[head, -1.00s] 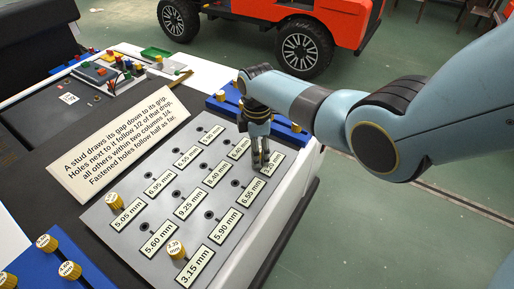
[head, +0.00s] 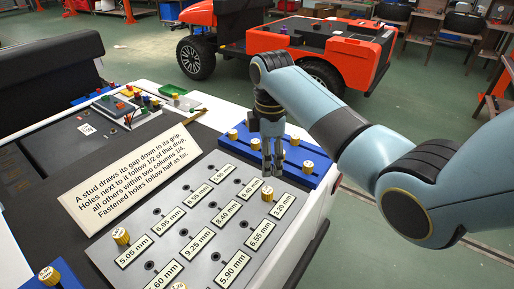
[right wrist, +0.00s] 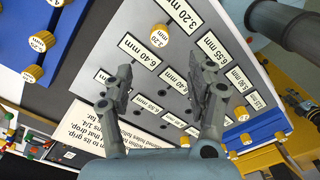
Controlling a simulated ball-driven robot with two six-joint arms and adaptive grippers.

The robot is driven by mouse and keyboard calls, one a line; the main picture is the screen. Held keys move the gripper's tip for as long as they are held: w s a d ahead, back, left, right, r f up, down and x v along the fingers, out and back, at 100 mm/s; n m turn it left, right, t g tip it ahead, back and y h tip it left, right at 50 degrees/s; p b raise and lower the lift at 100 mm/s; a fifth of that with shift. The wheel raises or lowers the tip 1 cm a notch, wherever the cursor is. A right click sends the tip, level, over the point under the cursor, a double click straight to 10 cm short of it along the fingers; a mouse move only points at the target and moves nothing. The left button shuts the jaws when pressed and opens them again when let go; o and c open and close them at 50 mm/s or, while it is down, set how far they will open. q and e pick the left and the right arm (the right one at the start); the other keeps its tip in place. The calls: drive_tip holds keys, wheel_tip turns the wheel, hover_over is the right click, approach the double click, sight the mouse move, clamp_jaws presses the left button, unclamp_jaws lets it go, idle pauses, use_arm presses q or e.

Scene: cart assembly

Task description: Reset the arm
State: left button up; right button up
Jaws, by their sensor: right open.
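My right gripper (head: 272,170) hangs in the air above the back right of the grey plate (head: 205,183), empty, its fingers pointing down. In the right wrist view its two fingers (right wrist: 165,95) are spread apart over the plate, with nothing between them. A gold stud (head: 267,193) stands in the plate by the 3.20 mm label, just below the fingertips and apart from them. It also shows in the right wrist view (right wrist: 160,36). Another gold stud (head: 121,236) stands by the 5.05 mm label. My left gripper is out of view.
A blue rack (head: 300,168) with several gold studs lies behind the plate. Another blue rack (head: 68,272) is at bottom left. A sign (head: 130,175) lies along the plate's left side. A red vehicle (head: 325,45) stands on the floor beyond.

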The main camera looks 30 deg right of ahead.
drive_tip(key=s+a+f+m+t, duration=0.15)
drive_tip(key=s+m, duration=0.45)
drive_tip(key=s, duration=0.6)
drive_tip(key=s+a+r+m+t, duration=0.1)
drive_tip(key=s+r+m, duration=0.25)
drive_tip(key=s, duration=0.35)
drive_tip(key=s+a+r+m+t, duration=0.1)
drive_tip(key=s+r+m, duration=0.2)
drive_tip(key=s+r, duration=0.35)
wheel_tip(320, 180, down, 35)
drive_tip(key=s+d+g+h+b, duration=0.1)
drive_tip(key=s+d+b, duration=0.15)
drive_tip(key=b, duration=0.55)
drive_tip(key=s+f+b, duration=0.4)
drive_tip(key=s+f, duration=0.5)
drive_tip(key=f, duration=0.4)
drive_tip(key=s+d+f+g+b, duration=0.1)
drive_tip(key=s+f+b, duration=0.3)
drive_tip(key=s+f, duration=0.5)
wheel_tip(320, 180, down, 4)
drive_tip(key=shift+s+d+f, duration=0.1)
drive_tip(key=shift+s+d, duration=0.05)
drive_tip(key=shift+s, duration=0.2)
